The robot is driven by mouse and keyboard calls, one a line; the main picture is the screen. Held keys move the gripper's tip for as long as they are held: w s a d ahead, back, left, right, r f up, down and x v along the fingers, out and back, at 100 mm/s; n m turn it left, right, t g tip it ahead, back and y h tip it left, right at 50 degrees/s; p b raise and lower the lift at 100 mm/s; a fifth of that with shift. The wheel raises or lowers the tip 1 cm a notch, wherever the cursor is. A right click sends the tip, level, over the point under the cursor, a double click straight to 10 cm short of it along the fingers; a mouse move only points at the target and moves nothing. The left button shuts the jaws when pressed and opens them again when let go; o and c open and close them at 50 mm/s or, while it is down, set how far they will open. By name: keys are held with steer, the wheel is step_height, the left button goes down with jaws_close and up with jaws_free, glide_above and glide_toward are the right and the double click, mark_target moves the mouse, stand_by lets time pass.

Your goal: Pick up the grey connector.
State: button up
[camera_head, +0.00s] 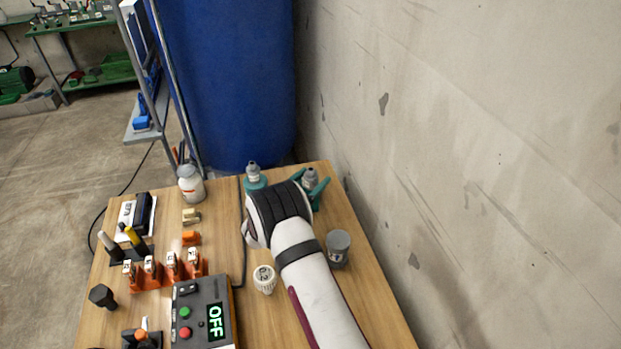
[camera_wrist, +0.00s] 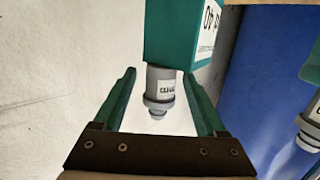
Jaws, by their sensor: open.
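A grey connector (camera_wrist: 160,88) with a white label stands between the two teal fingers of my gripper (camera_wrist: 158,74) in the wrist view. It joins a teal block (camera_wrist: 180,35) with a white label. My gripper is open, and a gap shows on each side of the connector. In the head view the connector (camera_head: 310,178) shows at the far right corner of the table, beside my teal fingers (camera_head: 318,190). My wrist hides part of it and its base. A second, similar grey connector (camera_head: 253,169) stands to its left on a teal base, also partly at the wrist view's right edge (camera_wrist: 311,122).
The wooden table (camera_head: 258,318) holds a control box reading OFF (camera_head: 202,312), orange holders (camera_head: 165,270), a white bottle (camera_head: 190,184), a grey can (camera_head: 338,248) and a white cup (camera_head: 264,279). A concrete wall (camera_head: 460,150) runs close on the right. A blue drum (camera_head: 225,80) stands behind.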

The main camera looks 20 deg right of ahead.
steer(key=x, duration=0.2)
steer(key=shift+w+d, duration=0.25)
steer(key=shift+w, duration=0.05)
jaws_close()
steer(key=shift+r, duration=0.1)
steer(key=s+d+r, duration=0.7)
steer(key=d+r, duration=0.2)
steer(key=r, duration=0.2)
steer(key=w+a+f+n+t+y, duration=0.1)
steer(key=w+a+f, duration=0.1)
steer(key=w+a, duration=0.1)
steer(key=w+a+f+n+t+y, duration=0.1)
steer(key=w+a+f+n+y, duration=0.1)
steer(key=w+a, duration=0.1)
steer(key=w+a+f+n+t+y, duration=0.1)
steer(key=w+a+f+y, duration=0.1)
steer(key=w+a+f, duration=0.1)
steer(key=shift+w+a+t, duration=0.3)
steer(key=shift+w+a, duration=0.1)
steer(key=shift+w, duration=0.2)
step_height(320, 180, down, 4)
steer(key=shift+w+a+f, duration=0.1)
steer(key=shift+w+a, duration=0.05)
